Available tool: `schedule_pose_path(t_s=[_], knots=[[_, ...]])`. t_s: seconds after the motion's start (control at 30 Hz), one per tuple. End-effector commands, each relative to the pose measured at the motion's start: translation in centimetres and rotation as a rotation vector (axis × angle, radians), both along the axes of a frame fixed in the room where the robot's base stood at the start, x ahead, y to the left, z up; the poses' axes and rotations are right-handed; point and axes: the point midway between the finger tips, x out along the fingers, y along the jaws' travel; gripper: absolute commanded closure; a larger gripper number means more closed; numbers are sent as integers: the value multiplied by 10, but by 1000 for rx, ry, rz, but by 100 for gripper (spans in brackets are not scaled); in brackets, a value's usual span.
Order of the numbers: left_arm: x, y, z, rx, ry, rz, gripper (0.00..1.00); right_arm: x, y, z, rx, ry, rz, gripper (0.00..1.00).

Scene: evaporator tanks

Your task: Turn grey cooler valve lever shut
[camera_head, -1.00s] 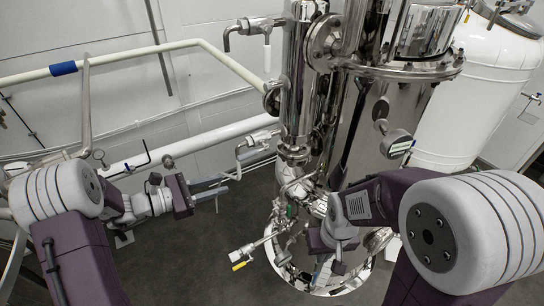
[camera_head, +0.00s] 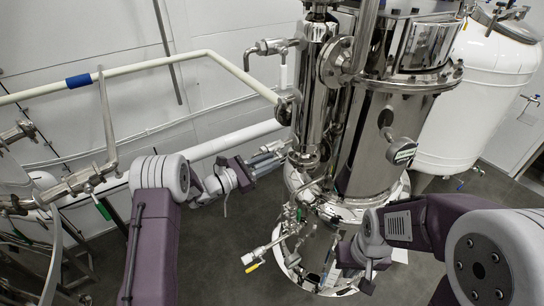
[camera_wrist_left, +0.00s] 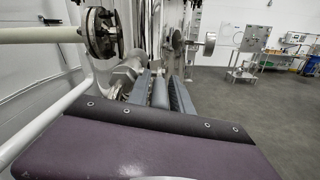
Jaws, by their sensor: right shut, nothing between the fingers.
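My left gripper (camera_head: 270,161) reaches to the lower part of the slim steel cooler column (camera_head: 310,95), at the small valve on its left side. Its fingers also show in the left wrist view (camera_wrist_left: 160,95) and stand apart. A grey bar (camera_wrist_left: 160,92) shows between them, perhaps the valve's lever; I cannot tell whether they touch it. The gripper hides most of that valve and lever in the head view. My right gripper (camera_head: 368,274) is shut and empty, low in front of the big steel tank (camera_head: 370,140).
An upper valve (camera_head: 270,46) has a white lever. A lower valve with a yellow lever (camera_head: 253,266) stands out near the tank's foot. A valve with a green lever (camera_head: 103,210) is at the left. A cream pipe (camera_head: 140,65) runs along the wall. Grey floor lies below.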

Motion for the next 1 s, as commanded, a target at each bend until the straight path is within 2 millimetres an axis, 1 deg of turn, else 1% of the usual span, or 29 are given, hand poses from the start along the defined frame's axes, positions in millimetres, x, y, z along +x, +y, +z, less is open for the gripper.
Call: schedule_pose_path(t_s=[0.03,0.1,0.37,0.4,0.47,0.5,1.0], knots=[[3,-5,1,0,1,-1,74,0,0,4,0,0,0,100],[6,-8,1,-1,1,0,74,0,0,5,0,0,0,100],[7,-10,-1,0,1,1,74,0,0,4,0,0,0,100],[7,-10,-1,0,1,1,80,0,0,4,0,0,0,100],[7,-10,-1,0,1,1,96,0,0,4,0,0,0,100],[7,-10,-1,0,1,1,100,0,0,4,0,0,0,100],[7,-10,0,0,0,0,100,0,0,4,0,0,0,100]])
